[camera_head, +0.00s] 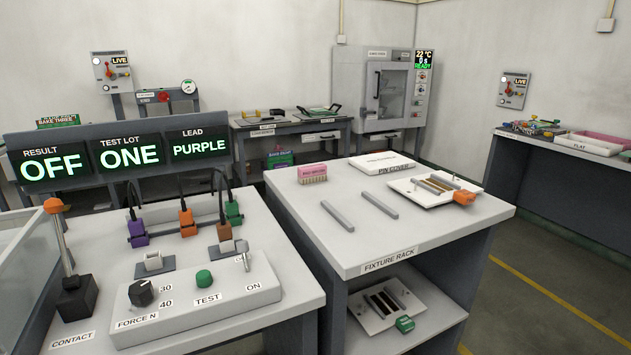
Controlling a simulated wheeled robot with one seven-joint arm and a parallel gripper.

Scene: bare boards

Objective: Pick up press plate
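No label that I can read says press plate, so I cannot tell which plate is meant. A white plate with metal bars and an orange handle (408,188) lies at the right on top of the fixture rack (345,238). A similar white plate with dark slots and a green handle (375,323) lies on the rack's lower shelf. A flat white slab marked PIN COVER (382,165) lies at the back of the rack top. My gripper is not in view.
Two grey bars (380,206) and a pink block (312,173) also lie on the rack top. The test bench (285,275) at the left carries a control box (195,298) and connectors. Bare floor (560,290) shows at the right.

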